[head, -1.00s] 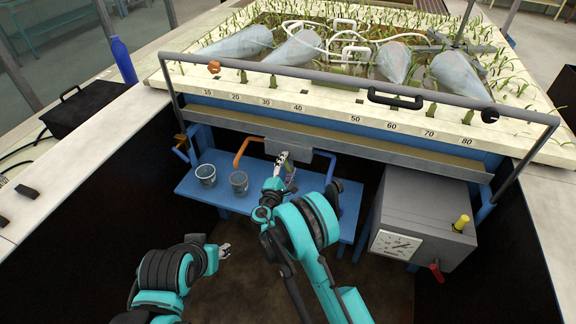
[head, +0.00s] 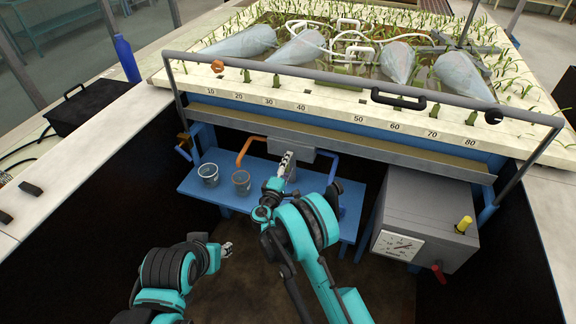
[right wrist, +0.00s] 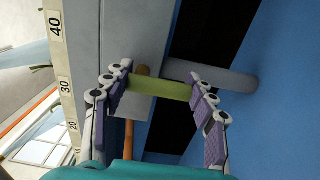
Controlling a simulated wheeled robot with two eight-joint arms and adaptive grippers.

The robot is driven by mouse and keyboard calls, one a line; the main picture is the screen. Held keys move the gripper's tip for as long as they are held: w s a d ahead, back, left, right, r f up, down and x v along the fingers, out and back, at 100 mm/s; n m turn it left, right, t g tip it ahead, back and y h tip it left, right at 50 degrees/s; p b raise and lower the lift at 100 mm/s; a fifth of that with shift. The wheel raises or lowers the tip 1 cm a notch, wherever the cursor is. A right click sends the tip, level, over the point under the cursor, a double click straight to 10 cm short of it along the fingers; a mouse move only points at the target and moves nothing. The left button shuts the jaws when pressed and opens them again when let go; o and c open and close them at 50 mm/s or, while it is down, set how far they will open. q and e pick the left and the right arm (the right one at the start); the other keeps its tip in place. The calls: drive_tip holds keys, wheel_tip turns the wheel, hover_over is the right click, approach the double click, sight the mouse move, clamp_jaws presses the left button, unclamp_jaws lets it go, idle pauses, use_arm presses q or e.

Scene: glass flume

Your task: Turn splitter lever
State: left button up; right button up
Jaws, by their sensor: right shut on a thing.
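The splitter box (head: 288,142) is a grey housing under the flume's front edge, with an orange pipe (head: 252,142) on its left and a blue pipe (head: 328,160) on its right. The yellow-green lever (right wrist: 160,89) spans the gap between my right fingers in the right wrist view. My right gripper (head: 287,164) is just below the box in the head view, shut on the lever, and hides most of it there. My left gripper (head: 228,249) hangs low, away from the box. Its fingers are too small to tell open from shut.
Two clear cups (head: 208,174) stand on the blue bench (head: 230,195), left of my right gripper. A grey cabinet (head: 430,215) with a dial is at the right. A handrail (head: 340,82) crosses above. The dark floor in front is free.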

drive_tip(key=o, duration=1.2)
drive_tip(key=shift+c, duration=0.2)
drive_tip(key=v, duration=1.2)
drive_tip(key=shift+d+r, duration=0.1)
drive_tip(key=shift+r, duration=0.05)
